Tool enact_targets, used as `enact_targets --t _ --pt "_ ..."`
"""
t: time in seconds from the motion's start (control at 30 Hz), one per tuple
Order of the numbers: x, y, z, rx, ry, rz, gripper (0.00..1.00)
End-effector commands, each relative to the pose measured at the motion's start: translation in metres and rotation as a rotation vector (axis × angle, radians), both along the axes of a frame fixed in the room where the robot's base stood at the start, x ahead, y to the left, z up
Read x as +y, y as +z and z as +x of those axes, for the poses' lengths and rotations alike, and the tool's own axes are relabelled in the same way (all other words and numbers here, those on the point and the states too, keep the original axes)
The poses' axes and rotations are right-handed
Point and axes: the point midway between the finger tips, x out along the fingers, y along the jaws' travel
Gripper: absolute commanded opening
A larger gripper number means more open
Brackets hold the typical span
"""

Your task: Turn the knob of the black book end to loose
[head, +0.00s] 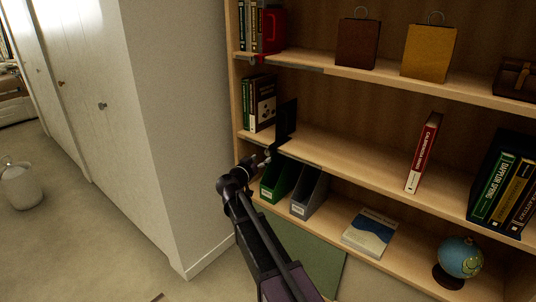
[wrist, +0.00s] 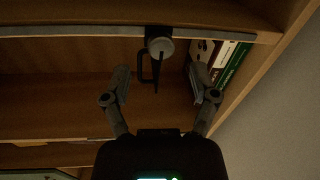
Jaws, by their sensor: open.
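The black book end (head: 286,120) stands upright on the middle shelf in the head view, to the right of a few books. Its grey round knob (wrist: 160,48) shows in the wrist view, at the shelf's front rail, with thin dark parts of the book end (wrist: 156,76) by it. My gripper (head: 265,158) is at the front edge of that shelf, just below the book end. In the wrist view my gripper (wrist: 162,76) is open, with its fingers apart on either side of the knob's line and nothing between them. The knob is not clear in the head view.
Books (head: 260,102) stand left of the book end, close to the shelf's side wall. A red book end (head: 271,30) is on the shelf above. Green (head: 278,182) and grey (head: 309,192) file holders stand below. The middle shelf is clear to the right, up to a leaning red book (head: 423,153).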

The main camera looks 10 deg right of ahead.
Motion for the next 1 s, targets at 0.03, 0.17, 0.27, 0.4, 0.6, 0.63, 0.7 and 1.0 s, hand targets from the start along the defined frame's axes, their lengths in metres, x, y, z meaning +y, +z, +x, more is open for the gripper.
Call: enact_targets --t 0.03,0.17,0.27,0.4,0.6,0.63,0.7,1.0 --pt "-0.005 0.000 0.009 0.000 -0.002 0.000 0.76" --pt "-0.016 0.000 0.023 0.000 -0.001 0.000 0.76" --pt "-0.023 0.000 0.031 0.000 -0.001 0.000 0.76" --pt "-0.029 0.000 0.039 0.000 0.000 0.000 0.76" --pt "-0.032 0.000 0.042 0.000 0.000 0.000 0.76" --pt "-0.032 0.000 0.042 0.000 0.000 0.000 0.76" --pt "-0.032 0.000 0.042 0.000 0.000 0.000 0.76" --pt "-0.032 0.000 0.042 0.000 0.000 0.000 0.26"
